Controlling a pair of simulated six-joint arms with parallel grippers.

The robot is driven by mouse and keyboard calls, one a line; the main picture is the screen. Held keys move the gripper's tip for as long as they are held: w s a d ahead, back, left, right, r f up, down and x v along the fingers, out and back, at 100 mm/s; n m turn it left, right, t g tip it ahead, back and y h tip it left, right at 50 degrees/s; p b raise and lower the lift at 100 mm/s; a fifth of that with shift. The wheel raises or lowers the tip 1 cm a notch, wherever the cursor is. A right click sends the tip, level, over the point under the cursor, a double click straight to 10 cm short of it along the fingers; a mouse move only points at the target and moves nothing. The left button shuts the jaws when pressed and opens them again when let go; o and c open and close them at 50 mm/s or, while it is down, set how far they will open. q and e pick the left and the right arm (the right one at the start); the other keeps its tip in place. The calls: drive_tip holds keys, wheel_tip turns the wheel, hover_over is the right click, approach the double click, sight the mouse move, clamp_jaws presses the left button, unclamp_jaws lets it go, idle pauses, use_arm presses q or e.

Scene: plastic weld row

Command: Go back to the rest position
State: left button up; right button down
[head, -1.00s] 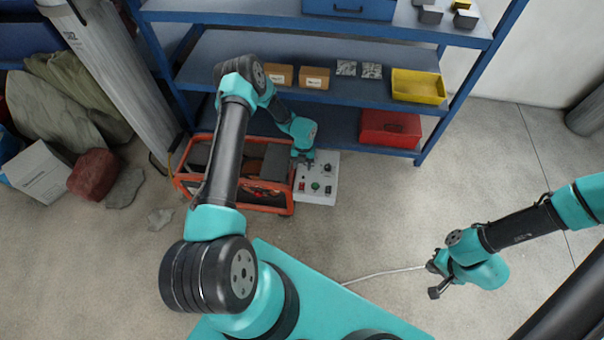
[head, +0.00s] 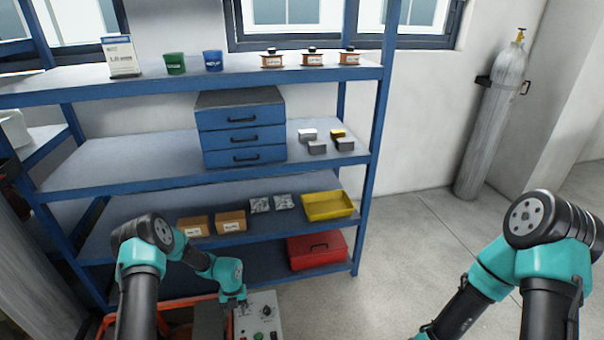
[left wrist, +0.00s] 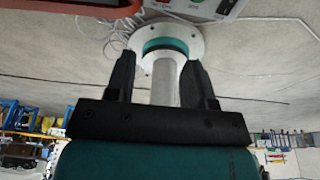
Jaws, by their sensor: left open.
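My left gripper (head: 243,304) is at the control box (head: 258,318), a pale box with knobs and buttons at the bottom of the head view. In the left wrist view my left gripper (left wrist: 160,75) has its two dark fingers apart. A pale upright cylinder with a teal ring and round white flange shows between and beyond them; I see no grip on it. Part of the control box (left wrist: 222,8) shows at the top there, apart from the fingertips. My right arm comes down the right side of the head view; its gripper is out of frame.
An orange-framed machine (head: 180,305) stands left of the box. A blue shelf rack (head: 190,178) stands behind, with a red case (head: 317,250) and a yellow tray (head: 328,206) on lower shelves. A gas cylinder (head: 490,120) stands at right. Floor right of the rack is clear.

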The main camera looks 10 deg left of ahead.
use_arm(q)
drive_tip(key=s+d+r+m+t+y, duration=0.1)
drive_tip(key=s+r+m+t+y, duration=0.25)
drive_tip(key=s+m, duration=1.15)
drive_tip(key=s+d+r+m+h, duration=0.3)
drive_tip(key=d+m, duration=0.2)
drive_tip(key=m, duration=0.6)
drive_tip(key=s+d+r+m+h, duration=0.2)
drive_tip(key=d+r+m+h, duration=0.1)
drive_tip(key=m, duration=0.9)
drive_tip(key=shift+s+d+r, duration=0.4)
drive_tip(key=shift+d+r, duration=0.4)
drive_tip(key=shift+d, duration=0.45)
